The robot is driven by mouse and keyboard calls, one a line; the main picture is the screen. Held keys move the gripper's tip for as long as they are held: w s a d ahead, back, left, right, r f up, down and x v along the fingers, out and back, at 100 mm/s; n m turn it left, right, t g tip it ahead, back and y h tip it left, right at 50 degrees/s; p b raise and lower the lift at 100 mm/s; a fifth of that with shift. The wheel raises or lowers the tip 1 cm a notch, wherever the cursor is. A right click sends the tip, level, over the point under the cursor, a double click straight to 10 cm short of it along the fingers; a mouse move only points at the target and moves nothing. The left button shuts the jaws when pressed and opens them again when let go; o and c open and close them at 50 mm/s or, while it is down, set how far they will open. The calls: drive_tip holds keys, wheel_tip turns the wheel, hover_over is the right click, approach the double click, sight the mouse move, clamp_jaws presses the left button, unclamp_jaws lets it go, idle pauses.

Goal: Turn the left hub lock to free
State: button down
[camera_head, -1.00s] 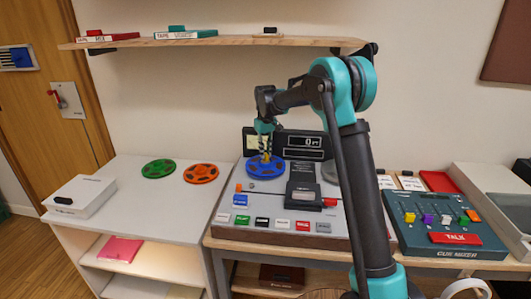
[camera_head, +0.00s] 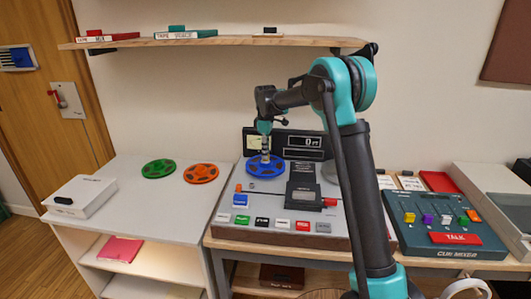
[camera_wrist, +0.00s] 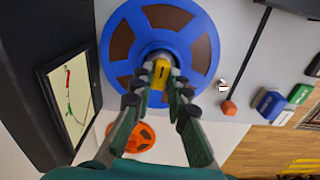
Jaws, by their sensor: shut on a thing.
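The blue reel (camera_head: 265,166) lies flat on the left side of the tape deck; it also fills the top of the wrist view (camera_wrist: 195,62). The left hub lock (camera_wrist: 161,72) is a yellow-topped knob with a dark mark, at the reel's centre. My gripper (camera_wrist: 160,88) comes down over the hub, with its fingers closed on either side of the knob. In the head view my gripper (camera_head: 265,153) stands upright above the reel centre and hides the knob. The right hub is mostly behind my arm.
The deck has a row of coloured keys (camera_head: 262,222), a black head cover (camera_head: 303,185) and a counter display (camera_head: 305,142) behind. Green (camera_head: 158,169) and orange (camera_head: 201,173) reels lie on the left table. A cue mixer (camera_head: 445,225) stands at right.

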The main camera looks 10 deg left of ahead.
drive_tip(key=shift+n, duration=0.5)
drive_tip(key=c, duration=1.5)
unclamp_jaws()
drive_tip(key=shift+r, duration=0.1)
wheel_tip(320, 180, up, 12)
drive_tip(key=shift+f, duration=0.1)
drive_tip(key=shift+s, duration=0.1)
